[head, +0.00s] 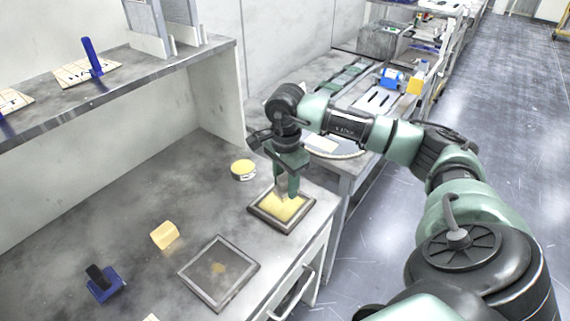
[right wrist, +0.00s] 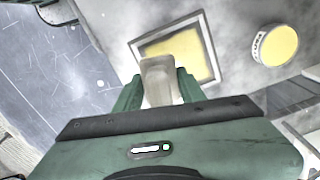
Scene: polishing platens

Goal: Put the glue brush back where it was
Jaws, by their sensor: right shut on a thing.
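My right gripper (head: 286,190) is at the end of my arm, pointing down over a framed square plate with a yellow surface (head: 297,214). In the right wrist view the right gripper (right wrist: 158,90) is shut on a pale, whitish piece, which seems to be the glue brush (right wrist: 159,75). Its far end overlaps the yellow plate (right wrist: 203,30) in that view; I cannot tell whether it touches. In the head view the fingers mostly hide the brush. A round tin with a yellow top (head: 243,170) stands behind and left of the plate. My left gripper is not in view.
A second framed plate (head: 205,290), grey with a brown spot, lies nearer. A yellow block (head: 165,235) and a blue block with a dark handle (head: 105,287) stand to its left. A shelf (head: 150,70) overhangs the back. Bare bench lies between them.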

